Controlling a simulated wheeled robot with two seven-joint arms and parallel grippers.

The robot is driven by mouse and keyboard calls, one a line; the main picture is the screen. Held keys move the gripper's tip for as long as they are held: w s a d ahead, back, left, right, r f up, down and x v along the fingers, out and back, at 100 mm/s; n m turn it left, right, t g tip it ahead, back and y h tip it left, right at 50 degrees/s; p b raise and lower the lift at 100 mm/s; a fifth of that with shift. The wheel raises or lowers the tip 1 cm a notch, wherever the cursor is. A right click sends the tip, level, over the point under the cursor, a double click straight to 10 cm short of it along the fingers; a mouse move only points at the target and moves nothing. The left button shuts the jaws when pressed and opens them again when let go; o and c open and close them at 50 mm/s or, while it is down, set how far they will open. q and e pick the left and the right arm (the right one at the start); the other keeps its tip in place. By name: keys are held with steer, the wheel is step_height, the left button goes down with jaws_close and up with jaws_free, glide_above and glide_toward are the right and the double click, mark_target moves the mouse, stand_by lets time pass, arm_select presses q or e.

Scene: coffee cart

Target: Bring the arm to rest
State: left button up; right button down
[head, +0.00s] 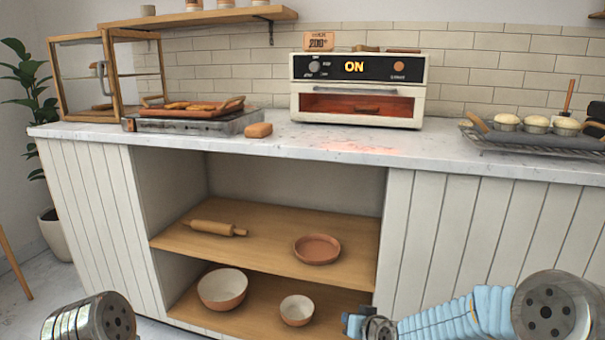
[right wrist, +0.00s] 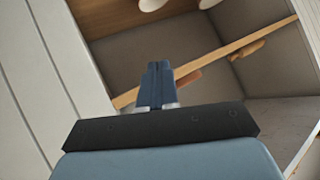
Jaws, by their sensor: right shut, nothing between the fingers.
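My right arm comes in at the bottom right of the head view, with a light blue segmented sleeve. Its gripper (head: 352,322) is low in front of the cabinet, near the open shelf's right edge. In the right wrist view the dark blue fingers (right wrist: 157,85) are together with nothing between them. They point toward the open shelves and look clear of them. Only a metal joint of my left arm shows at the bottom left of the head view; the left gripper is out of the picture.
The white counter (head: 340,144) holds an oven (head: 358,88) reading ON, a griddle with a tray, a bread roll (head: 258,130) and a muffin rack at right. Wooden shelves below hold a rolling pin (head: 215,228), a shallow dish (head: 317,249) and two bowls.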

steer(key=s+f+g, duration=0.3)
steer(key=s+f, duration=0.4)
steer(key=s, duration=0.3)
steer(key=s+f+m+g+p, duration=0.1)
steer(key=s+f+g, duration=0.2)
steer(key=s+f, duration=0.4)
steer(key=s+f+m+g+p, duration=0.1)
steer(key=s+f+g, duration=0.2)
steer(key=s, duration=1.1)
step_height(320, 180, down, 4)
steer(key=shift+a+r+g, duration=0.1)
steer(key=shift+a+g, duration=0.1)
steer(key=shift+g, duration=0.1)
